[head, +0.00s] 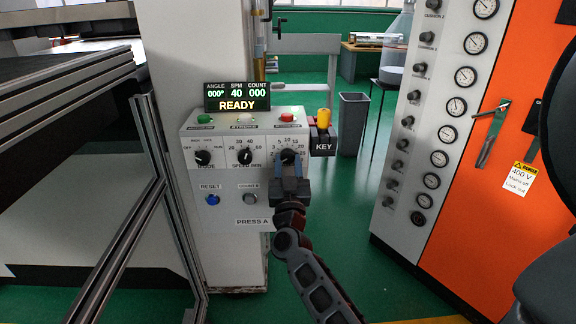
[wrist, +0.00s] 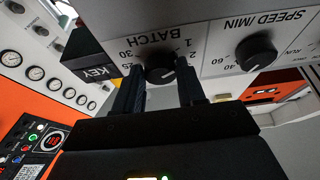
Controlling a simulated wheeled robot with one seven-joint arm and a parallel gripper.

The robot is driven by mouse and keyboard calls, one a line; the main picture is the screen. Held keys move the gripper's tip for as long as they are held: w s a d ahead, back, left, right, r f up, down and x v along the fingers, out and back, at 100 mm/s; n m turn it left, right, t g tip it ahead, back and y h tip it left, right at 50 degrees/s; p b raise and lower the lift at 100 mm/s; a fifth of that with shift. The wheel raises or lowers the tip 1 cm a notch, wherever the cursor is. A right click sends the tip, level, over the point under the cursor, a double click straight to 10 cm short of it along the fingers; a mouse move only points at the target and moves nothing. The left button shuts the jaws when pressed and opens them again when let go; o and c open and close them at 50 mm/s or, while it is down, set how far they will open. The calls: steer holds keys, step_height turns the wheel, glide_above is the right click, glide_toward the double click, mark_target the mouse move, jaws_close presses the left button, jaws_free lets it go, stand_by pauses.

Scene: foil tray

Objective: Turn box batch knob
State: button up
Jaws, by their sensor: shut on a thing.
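The control box (head: 232,180) is mounted on a pale column, with a row of three dials. The black batch knob (head: 288,155) is the right-hand dial, partly hidden by my gripper (head: 289,168). In the wrist view the batch knob (wrist: 160,75) sits under the upside-down word BATCH, with a short white pointer mark. My gripper (wrist: 161,72) reaches it from the front, one finger on each side of the knob, and is shut on it. The display (head: 237,97) reads READY, angle 000, SPM 40, count 000.
The mode knob (head: 203,157) and speed knob (head: 245,156) are to the left. A blue reset button (head: 213,199) and a grey counter button (head: 249,198) sit below. A KEY block (head: 322,143) with a yellow top adjoins the box's right side. An orange cabinet (head: 500,150) stands right.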

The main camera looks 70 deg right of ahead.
steer(key=shift+r+m+p, duration=0.1)
steer(key=shift+m+p, duration=0.2)
steer(key=shift+w+r+m+g+p, duration=0.1)
steer(key=shift+m+g+p, duration=0.5)
steer(key=shift+m, duration=0.2)
steer(key=shift+w+a+m+g+h+p, duration=0.15)
steer(key=shift+m+g+p, duration=0.55)
steer(key=shift+m, duration=0.85)
steer(key=shift+m+g+h+p, duration=0.25)
steer(key=shift+m+g+p, duration=0.45)
steer(key=shift+m, duration=0.85)
steer(key=o, duration=1.1)
steer(key=shift+c, duration=0.2)
steer(key=b+v, duration=0.1)
steer(key=v, duration=0.7)
